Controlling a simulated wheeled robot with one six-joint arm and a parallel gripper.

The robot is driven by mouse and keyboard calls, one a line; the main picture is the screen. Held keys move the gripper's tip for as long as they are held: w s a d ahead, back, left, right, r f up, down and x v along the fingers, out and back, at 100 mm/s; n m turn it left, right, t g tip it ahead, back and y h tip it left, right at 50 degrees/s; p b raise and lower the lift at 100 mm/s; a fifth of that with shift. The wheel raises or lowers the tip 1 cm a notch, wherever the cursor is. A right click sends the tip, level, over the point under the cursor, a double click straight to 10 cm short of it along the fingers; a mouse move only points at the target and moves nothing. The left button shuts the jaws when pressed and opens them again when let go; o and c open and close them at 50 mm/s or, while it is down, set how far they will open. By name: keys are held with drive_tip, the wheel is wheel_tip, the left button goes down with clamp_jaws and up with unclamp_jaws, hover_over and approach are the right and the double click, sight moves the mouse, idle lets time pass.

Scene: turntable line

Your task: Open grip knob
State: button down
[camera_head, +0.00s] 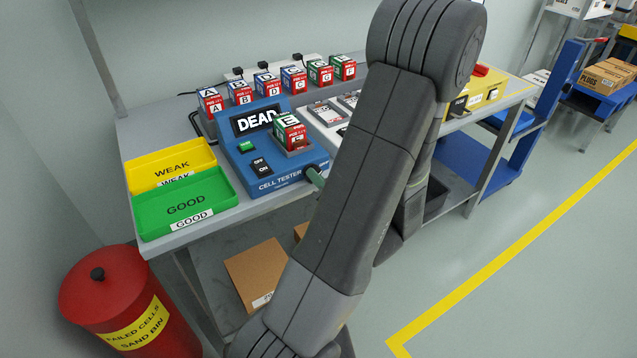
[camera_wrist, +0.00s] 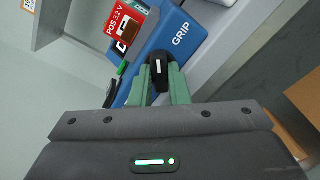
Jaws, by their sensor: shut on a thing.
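The grip knob (camera_wrist: 159,72) is a small black knob with a white mark, on the blue cell tester's face beside the word GRIP in the wrist view. My gripper (camera_wrist: 160,84) has its green fingers shut on the knob, one on each side. In the head view the blue cell tester (camera_head: 262,182) stands on the bench and its screen reads DEAD. A cell (camera_head: 290,130) with a green and red label sits in the tester.
A yellow WEAK tray (camera_head: 150,160) and a green GOOD tray (camera_head: 222,188) lie left of the tester. Several cells stand in a row behind it. A red failed-cells bin (camera_head: 90,290) stands on the floor at left. Open floor (camera_head: 530,270) lies to the right.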

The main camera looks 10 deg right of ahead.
drive_tip(key=shift+n+b, duration=3.1)
drive_tip(key=shift+n, duration=2)
drive_tip(key=c, duration=1.6)
unclamp_jaws()
drive_tip(key=shift+c, duration=0.2)
drive_tip(key=shift+s, duration=0.1)
drive_tip(key=p+v, duration=0.1)
drive_tip(key=v, duration=1.2)
drive_tip(key=shift+s, duration=0.3)
drive_tip(key=shift+d, duration=0.1)
